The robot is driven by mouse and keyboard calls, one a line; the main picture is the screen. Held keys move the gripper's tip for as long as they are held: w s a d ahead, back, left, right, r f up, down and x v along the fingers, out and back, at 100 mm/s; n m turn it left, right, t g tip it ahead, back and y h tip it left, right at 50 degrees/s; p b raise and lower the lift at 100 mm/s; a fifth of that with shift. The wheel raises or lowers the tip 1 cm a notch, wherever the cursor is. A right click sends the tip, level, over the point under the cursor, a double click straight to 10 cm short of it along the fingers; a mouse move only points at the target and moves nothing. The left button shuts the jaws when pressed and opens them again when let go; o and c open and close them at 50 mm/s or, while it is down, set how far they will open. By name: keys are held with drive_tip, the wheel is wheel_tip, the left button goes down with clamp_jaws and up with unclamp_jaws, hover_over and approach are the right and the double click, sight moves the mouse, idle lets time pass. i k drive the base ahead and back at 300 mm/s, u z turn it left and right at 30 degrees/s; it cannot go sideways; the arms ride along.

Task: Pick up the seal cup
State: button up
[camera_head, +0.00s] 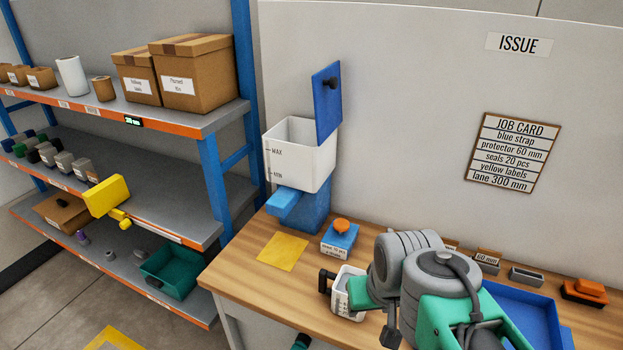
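A small white cup with dark print (346,296), which I take to be the seal cup, stands at the near edge of the wooden bench. A black bracket-like piece (326,281) shows at its left side; I cannot tell if it is a handle or a finger. My grey and green arm covers the cup's right side, with a green part close against it. My gripper's fingers are not clearly visible, so I cannot tell if they are open or shut on the cup.
A white hopper (300,158) on a blue dispenser stands behind. A yellow square (283,251) and a blue block with an orange knob (340,240) lie left of my arm. A blue tray (520,312) is at right. A loaded shelf rack (190,122) stands left.

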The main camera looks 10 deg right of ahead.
sight(337, 294)
drive_tip(key=u, duration=0.55)
drive_tip(key=k, duration=0.6)
drive_tip(key=u, duration=1.15)
drive_tip(key=i, duration=0.9)
